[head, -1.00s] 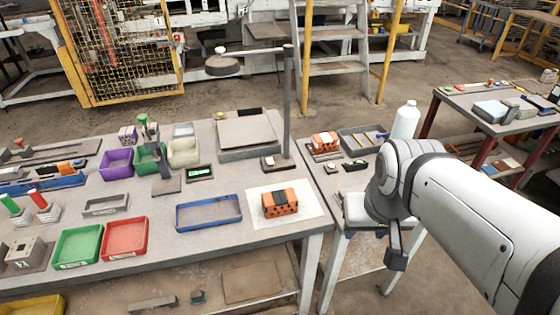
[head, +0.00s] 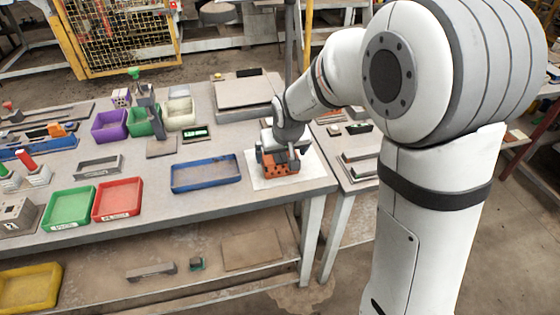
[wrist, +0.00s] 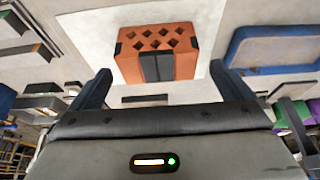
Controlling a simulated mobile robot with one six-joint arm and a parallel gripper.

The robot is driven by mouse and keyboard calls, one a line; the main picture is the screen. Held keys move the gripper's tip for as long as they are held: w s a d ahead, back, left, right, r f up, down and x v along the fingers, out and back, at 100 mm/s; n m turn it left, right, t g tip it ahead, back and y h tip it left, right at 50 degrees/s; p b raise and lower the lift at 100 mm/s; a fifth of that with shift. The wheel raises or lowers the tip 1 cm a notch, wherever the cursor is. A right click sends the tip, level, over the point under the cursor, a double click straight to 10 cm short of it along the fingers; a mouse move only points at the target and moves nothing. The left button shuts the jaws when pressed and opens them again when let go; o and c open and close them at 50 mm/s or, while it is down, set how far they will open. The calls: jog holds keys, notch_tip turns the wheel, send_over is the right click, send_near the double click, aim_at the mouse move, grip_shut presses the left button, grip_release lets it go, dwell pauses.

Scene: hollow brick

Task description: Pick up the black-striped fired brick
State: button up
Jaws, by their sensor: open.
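The black-striped fired brick (head: 283,170) is orange with dark bands and lies on a white sheet (head: 258,183) at the right end of the workbench. In the wrist view the brick (wrist: 185,62) shows rows of diamond-shaped holes and a black double stripe. My gripper (head: 278,158) is over the brick in the head view and hides its upper part. In the wrist view my gripper (wrist: 160,72) is open, with one finger towards each side of the brick. I see no finger contact, and the remaining height is hard to tell.
A blue tray (head: 206,188) lies just left of the sheet, with red (head: 118,215) and green (head: 68,222) trays further left. A lamp post (head: 291,60) and a grey raised plate (head: 240,112) stand behind the brick. A second table adjoins on the right.

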aim_at(281, 158)
jog(key=shift+p+x, duration=0.45)
jog(key=shift+x, duration=3.15)
jog(key=shift+w+d+r, duration=0.1)
jog(key=shift+w+d, duration=0.05)
jog(key=shift+c, duration=0.2)
jog(key=c, duration=1)
